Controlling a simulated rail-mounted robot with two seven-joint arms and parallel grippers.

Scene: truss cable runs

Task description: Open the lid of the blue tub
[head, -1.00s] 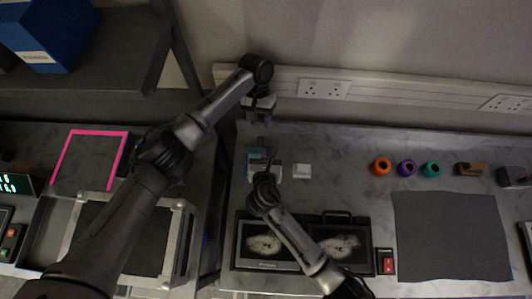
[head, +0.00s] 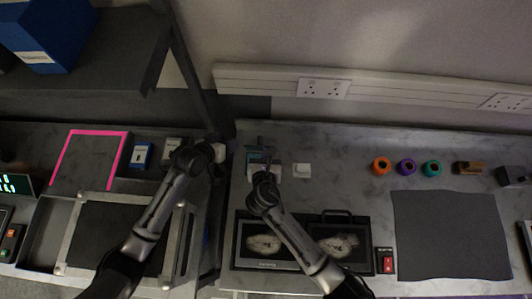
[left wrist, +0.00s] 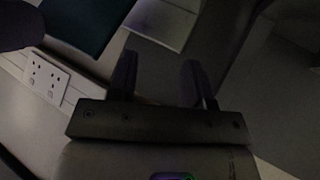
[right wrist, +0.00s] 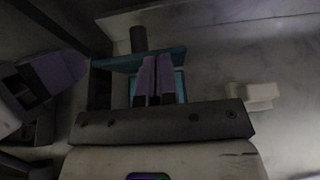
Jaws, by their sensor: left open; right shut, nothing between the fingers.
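A small teal-blue tub (right wrist: 181,86) is in front of my right gripper (right wrist: 156,80) in the right wrist view; a flat teal panel (right wrist: 122,63) spans behind the fingers, and I cannot tell whether it is a raised lid. In the head view the tub (head: 256,156) is a small teal patch at the back left of the right-hand bench, mostly hidden by my right gripper. My right gripper is shut and empty, overlapping the tub; contact cannot be told. My left gripper (left wrist: 160,80) is open and empty, left of the tub near the gap between benches.
A shelf post (head: 195,75) rises near my left arm. A blue box (head: 45,35) is on the shelf. Orange, purple and green rings (head: 406,167) lie further right.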

